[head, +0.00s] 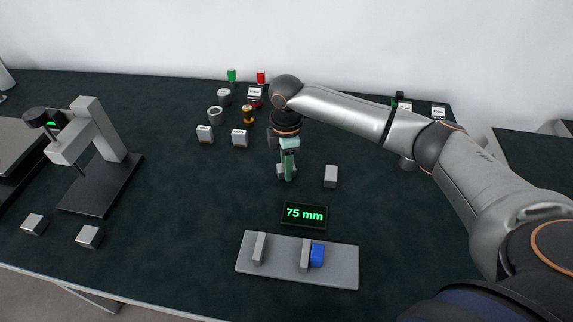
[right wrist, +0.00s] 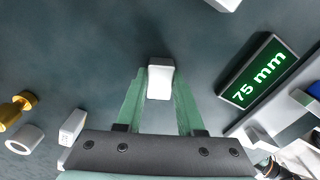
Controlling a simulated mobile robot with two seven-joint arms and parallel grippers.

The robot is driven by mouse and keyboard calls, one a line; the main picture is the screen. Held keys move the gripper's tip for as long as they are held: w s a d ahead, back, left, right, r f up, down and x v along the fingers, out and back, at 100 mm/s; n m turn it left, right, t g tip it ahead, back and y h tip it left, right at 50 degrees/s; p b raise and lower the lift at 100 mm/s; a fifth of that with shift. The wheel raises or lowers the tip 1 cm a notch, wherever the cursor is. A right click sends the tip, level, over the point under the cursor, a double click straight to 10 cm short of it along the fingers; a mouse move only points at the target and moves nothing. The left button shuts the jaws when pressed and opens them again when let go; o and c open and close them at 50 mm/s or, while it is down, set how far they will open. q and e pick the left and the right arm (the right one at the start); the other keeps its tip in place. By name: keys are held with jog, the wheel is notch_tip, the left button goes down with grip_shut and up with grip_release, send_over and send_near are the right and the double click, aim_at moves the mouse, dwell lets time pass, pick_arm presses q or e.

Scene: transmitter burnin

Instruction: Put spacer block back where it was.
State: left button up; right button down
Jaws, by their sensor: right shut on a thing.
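My right gripper (head: 287,176) is low over the middle of the dark table. Its green fingers are shut on a small pale block, the spacer block (right wrist: 160,80), as the right wrist view shows. In the head view the fingers hide most of this block, and its grey edge (head: 279,171) shows beside them. I cannot tell whether it touches the table. Another grey block (head: 330,176) stands apart to its right. My left gripper is not in view.
A display (head: 304,215) reads 75 mm. In front is a grey plate (head: 340,275) with two upright jaws and a blue block (head: 317,255). Labelled blocks (head: 239,138) and round parts stand behind. A stand (head: 105,185) and two blocks (head: 88,236) are at left.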

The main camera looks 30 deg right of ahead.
jog(key=c, duration=0.5)
grip_release()
notch_tip(320, 180, up, 12)
jog(key=shift+r+p, duration=0.1)
jog(key=shift+p, duration=0.45)
